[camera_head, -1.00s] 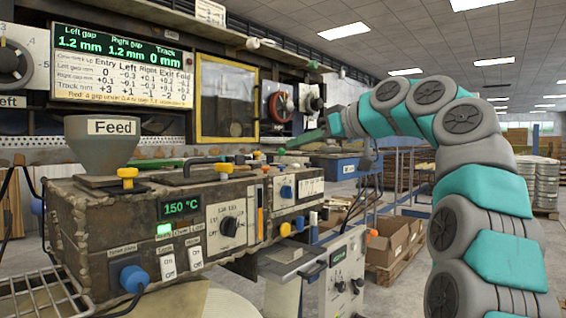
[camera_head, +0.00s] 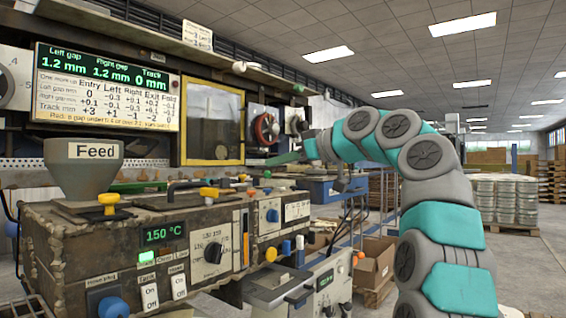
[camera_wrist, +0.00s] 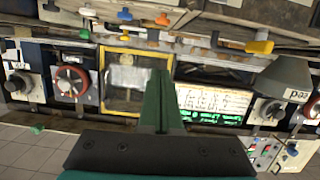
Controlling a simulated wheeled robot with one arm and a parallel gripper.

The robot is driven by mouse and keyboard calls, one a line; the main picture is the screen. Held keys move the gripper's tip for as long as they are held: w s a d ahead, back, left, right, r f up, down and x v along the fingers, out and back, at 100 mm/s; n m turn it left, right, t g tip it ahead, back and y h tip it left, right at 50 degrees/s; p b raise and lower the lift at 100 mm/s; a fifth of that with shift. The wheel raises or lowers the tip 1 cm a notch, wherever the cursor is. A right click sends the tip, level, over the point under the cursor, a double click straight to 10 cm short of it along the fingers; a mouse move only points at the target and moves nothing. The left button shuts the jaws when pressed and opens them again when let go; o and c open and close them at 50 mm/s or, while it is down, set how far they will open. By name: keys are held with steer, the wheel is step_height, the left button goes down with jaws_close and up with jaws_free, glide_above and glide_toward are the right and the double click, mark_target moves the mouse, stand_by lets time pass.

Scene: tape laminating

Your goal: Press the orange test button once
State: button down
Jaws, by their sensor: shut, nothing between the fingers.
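My gripper (camera_head: 275,160) is shut and empty, its green fingers pointing left in the head view, in front of the panel with the red handwheel. In the wrist view the shut green fingers (camera_wrist: 158,100) cover part of the yellow-framed window. A small round orange spot (camera_head: 361,256) shows at the right of the lower control unit, below and right of the gripper; I cannot tell whether it is the test button. An orange knob (camera_wrist: 162,20) shows at the top of the wrist view. No label naming a test button is readable. The gripper appears clear of all these.
The laminating machine (camera_head: 130,245) with its grey feed hopper (camera_head: 82,168) fills the lower left. A lit gap display (camera_head: 106,88) hangs above it. The lower control unit (camera_head: 325,283) stands at its right. Cardboard boxes (camera_head: 375,262) and pallets are behind, with open floor at right.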

glide_above(259, 199)
steer(key=shift+a+f+p, duration=0.2)
steer(key=shift+f+p, duration=0.2)
steer(key=shift+f, duration=0.5)
steer(key=shift+s+d+f+b, duration=0.1)
steer(key=shift+f+b, duration=0.5)
steer(key=shift+f, duration=0.05)
steer(key=shift+f+b, duration=0.35)
steer(key=shift+f, duration=0.7)
steer(key=shift+f, duration=0.1)
